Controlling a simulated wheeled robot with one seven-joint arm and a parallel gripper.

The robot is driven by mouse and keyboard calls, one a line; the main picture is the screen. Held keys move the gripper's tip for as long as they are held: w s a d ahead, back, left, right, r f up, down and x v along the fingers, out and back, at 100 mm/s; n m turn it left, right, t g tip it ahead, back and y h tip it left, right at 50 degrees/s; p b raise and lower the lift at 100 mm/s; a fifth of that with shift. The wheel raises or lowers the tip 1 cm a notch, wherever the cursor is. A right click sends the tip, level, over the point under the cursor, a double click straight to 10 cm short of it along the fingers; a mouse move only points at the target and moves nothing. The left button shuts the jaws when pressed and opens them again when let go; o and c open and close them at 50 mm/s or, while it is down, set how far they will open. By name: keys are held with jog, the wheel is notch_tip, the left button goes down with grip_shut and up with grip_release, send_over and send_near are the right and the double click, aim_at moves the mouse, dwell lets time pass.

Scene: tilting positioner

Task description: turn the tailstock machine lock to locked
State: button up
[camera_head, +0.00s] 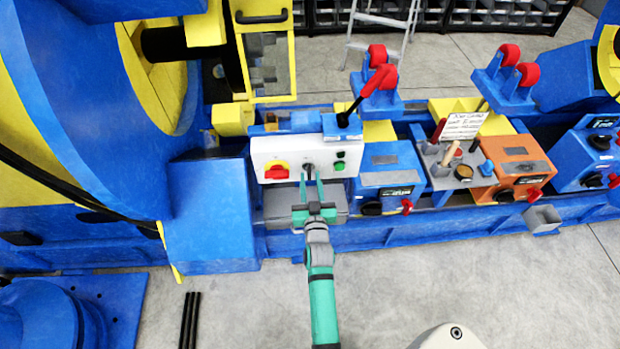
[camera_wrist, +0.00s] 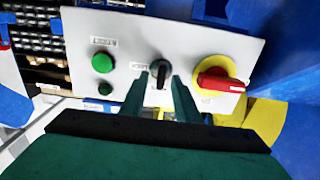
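A white control panel (camera_head: 300,150) carries a small black-and-grey turning switch (camera_head: 308,167) in its middle, with a pale label beside it. The switch also shows in the wrist view (camera_wrist: 160,72), its dark handle roughly upright in that picture. I cannot read the label, so which control is the machine lock is not certain. My gripper (camera_head: 311,182) is in front of the panel, pointing at this switch. In the wrist view its two green fingers (camera_wrist: 167,82) stand apart on either side of the switch, with a gap around the handle. No grip on it shows.
A red handle on a yellow disc (camera_wrist: 220,82) sits beside the switch. Green buttons (camera_wrist: 103,62) are on its other side. A black lever with a red grip (camera_head: 372,82) rises behind the panel.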

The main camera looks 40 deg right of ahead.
jog(key=shift+w+d, duration=0.3)
jog(key=shift+w, duration=0.25)
grip_shut()
